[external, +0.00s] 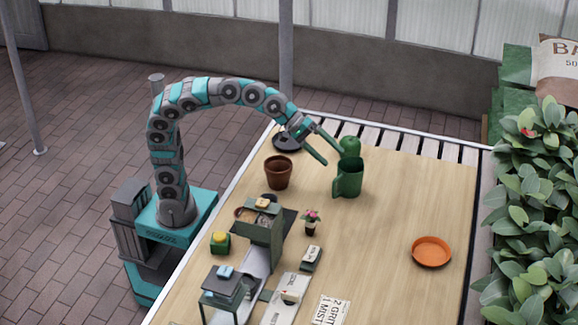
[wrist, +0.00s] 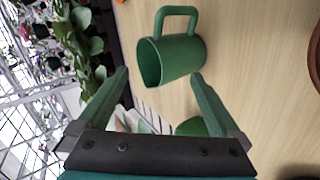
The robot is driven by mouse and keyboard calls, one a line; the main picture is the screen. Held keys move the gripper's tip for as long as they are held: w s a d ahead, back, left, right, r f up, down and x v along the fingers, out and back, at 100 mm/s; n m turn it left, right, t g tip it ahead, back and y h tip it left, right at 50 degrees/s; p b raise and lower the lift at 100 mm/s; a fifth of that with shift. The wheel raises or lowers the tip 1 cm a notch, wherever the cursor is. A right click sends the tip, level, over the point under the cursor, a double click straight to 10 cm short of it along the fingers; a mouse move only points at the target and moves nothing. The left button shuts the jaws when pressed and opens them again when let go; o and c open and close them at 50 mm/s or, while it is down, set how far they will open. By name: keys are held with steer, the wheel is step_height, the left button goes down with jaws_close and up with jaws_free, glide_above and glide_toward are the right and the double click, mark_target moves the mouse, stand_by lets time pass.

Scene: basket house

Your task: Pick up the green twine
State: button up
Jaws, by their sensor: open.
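A rounded green thing (external: 350,147), which looks like the green twine, shows just above the rim of a green jug (external: 347,180) on the table. I cannot tell whether it is in the jug or behind it. In the wrist view a piece of green (wrist: 188,127) shows low between my fingers, partly hidden by the right finger; it may be the same thing. The jug shows there too (wrist: 178,58), beyond the fingertips, with its handle upward. My gripper (external: 331,150) is open and empty, above the table just left of the green thing. It also shows in the wrist view (wrist: 160,75).
A brown pot (external: 278,173) stands left of the jug, with a dark round dish (external: 287,142) behind it. An orange saucer (external: 431,252) lies at the right. A green stand (external: 262,225) and several small items crowd the near left. The table (external: 400,200) between jug and saucer is clear.

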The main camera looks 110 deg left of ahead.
steer(key=a+n+t+h, duration=0.1)
steer(key=a+n+h, duration=0.3)
steer(key=a+n, duration=1.3)
steer(key=m, duration=0.2)
glide_toward(360, 156)
steer(key=shift+w+d+f+p, duration=0.3)
steer(key=shift+w+f+p, duration=0.05)
steer(key=shift+f+p, duration=0.1)
steer(key=shift+w+d+f, duration=0.1)
steer(key=shift+w+f, duration=0.2)
steer(key=shift+f, duration=0.1)
steer(key=shift+x, duration=0.9)
steer(key=shift+r+x, duration=0.25)
steer(key=shift+x, duration=1.1)
steer(key=shift+r+x, duration=0.2)
steer(key=shift+x, duration=1.1)
steer(key=shift+w+d, duration=0.1)
steer(key=shift+w, duration=0.05)
steer(key=shift+c, duration=0.4)
steer(key=c, duration=1)
